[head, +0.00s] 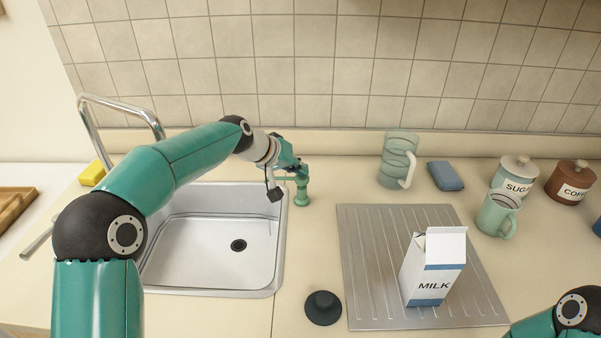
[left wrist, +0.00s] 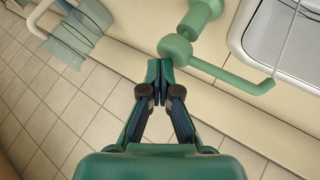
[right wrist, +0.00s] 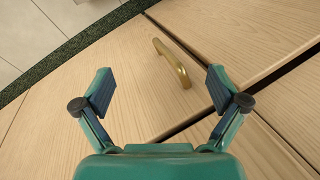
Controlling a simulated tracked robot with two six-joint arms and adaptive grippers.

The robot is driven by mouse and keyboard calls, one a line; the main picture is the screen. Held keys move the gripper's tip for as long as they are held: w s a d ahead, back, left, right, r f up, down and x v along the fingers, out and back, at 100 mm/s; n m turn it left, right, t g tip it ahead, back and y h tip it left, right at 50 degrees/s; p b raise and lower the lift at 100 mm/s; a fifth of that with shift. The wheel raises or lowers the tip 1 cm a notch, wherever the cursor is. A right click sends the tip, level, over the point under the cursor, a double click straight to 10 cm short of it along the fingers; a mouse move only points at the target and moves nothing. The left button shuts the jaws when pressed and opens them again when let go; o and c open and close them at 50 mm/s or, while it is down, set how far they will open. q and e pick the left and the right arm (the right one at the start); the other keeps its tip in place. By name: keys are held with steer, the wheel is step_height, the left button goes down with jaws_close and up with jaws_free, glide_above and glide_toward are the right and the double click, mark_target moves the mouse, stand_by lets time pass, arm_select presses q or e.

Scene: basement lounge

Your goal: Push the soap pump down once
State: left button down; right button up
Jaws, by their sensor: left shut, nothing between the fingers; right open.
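The green soap pump (head: 302,190) stands on the counter at the back right corner of the sink. In the left wrist view its round head (left wrist: 175,49) and long thin spout show, with the body (left wrist: 203,12) partly cut off by the top edge. My left gripper (head: 301,167) is shut and empty, at the pump's top; in the left wrist view its fingertips (left wrist: 159,70) are right beside the pump head. I cannot tell whether they touch. My right gripper (right wrist: 160,88) is open and empty, facing wooden cabinet doors in the right wrist view.
The steel sink (head: 215,285) lies below my left forearm, with a tap (head: 115,105) at its left.

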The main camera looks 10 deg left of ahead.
mark_target(300, 177)
arm_select(q)
steer(key=shift+f, duration=0.25)
steer(key=shift+r, duration=0.1)
steer(key=shift+r+p, duration=1.1)
steer(key=shift+r, duration=0.25)
step_height(300, 177, up, 5)
steer(key=p, duration=0.4)
stand_by(0.6)
